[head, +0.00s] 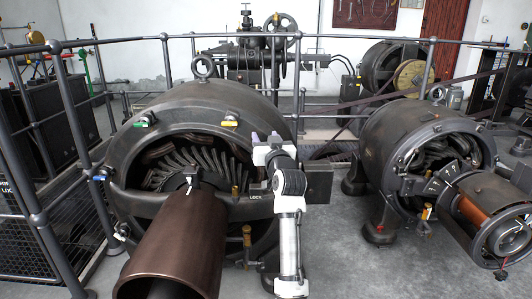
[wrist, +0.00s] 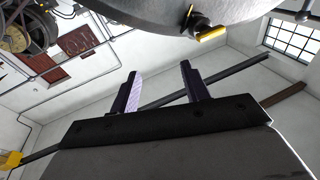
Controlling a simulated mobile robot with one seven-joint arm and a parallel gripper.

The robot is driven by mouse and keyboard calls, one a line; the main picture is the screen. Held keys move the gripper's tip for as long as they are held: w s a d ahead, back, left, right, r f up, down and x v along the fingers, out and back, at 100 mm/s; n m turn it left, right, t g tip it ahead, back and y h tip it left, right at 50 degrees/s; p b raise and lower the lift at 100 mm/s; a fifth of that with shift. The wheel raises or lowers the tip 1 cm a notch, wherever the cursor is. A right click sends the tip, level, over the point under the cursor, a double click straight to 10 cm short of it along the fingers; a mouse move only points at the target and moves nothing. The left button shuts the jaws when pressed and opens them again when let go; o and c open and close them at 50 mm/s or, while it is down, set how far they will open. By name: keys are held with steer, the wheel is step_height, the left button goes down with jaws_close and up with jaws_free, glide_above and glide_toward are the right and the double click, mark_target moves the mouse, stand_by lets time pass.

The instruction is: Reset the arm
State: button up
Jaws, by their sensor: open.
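My arm (head: 289,240) rises in front of the large dark dynamo (head: 190,107), to the right of its opening. My gripper (head: 266,137) is at the upper end of the arm, fingers pointing up. In the wrist view my gripper (wrist: 159,68) shows two separated dark fingers with light purple inner faces and nothing between them. The gripper is open and empty. The dynamo's dark rounded underside (wrist: 130,15) fills the top of the wrist view, beyond the fingertips. A yellow-tagged fitting (head: 230,123) sits on the dynamo's rim left of the gripper and also shows in the wrist view (wrist: 210,33).
A copper-brown cylinder (head: 175,250) juts forward from the large dynamo. A second dynamo (head: 420,135) stands at the right. A grey railing (head: 75,130) runs along the left and back. Grey floor (head: 350,265) is clear between the two dynamos.

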steer(key=shift+r, duration=0.65)
steer(key=shift+a, duration=0.1)
